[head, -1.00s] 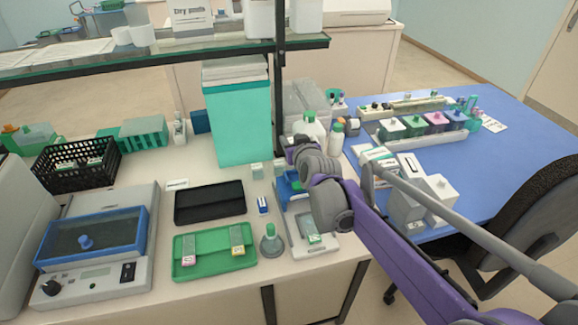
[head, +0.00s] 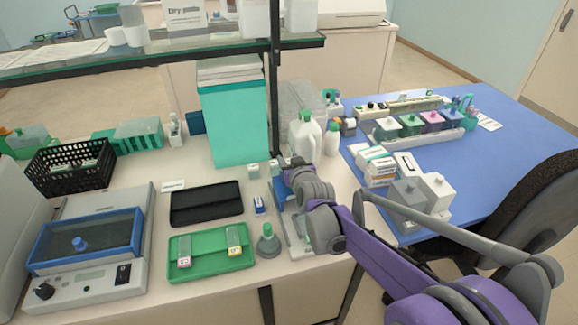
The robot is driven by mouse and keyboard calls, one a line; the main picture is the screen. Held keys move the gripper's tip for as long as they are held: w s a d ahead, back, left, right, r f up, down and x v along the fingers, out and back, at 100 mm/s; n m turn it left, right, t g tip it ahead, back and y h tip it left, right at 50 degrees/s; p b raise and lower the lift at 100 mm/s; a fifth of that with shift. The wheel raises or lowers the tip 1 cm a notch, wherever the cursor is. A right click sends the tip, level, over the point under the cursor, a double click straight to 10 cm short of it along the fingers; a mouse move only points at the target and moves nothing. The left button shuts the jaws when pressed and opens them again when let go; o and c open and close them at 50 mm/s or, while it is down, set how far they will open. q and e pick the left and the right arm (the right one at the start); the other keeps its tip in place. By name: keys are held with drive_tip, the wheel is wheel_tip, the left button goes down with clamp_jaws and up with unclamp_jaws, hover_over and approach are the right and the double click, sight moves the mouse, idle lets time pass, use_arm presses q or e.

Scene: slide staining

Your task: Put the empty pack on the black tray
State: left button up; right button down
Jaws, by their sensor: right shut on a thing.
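The black tray (head: 206,203) lies flat on the white bench, left of my right gripper, with no pack on it. My right gripper (head: 284,187) is over the bench near the white device with blue parts. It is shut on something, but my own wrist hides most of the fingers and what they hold. I cannot tell whether that thing is the empty pack. A small blue and white item (head: 259,206) lies just right of the black tray. My left gripper is not in view.
A teal bin (head: 234,130) stands behind. White bottles (head: 305,136) stand behind my wrist. Several boxes (head: 378,165) lie on the blue mat.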

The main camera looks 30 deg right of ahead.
drive_tip(key=shift+f, duration=0.85)
drive_tip(key=shift+f, duration=0.15)
drive_tip(key=shift+c, duration=2)
unclamp_jaws()
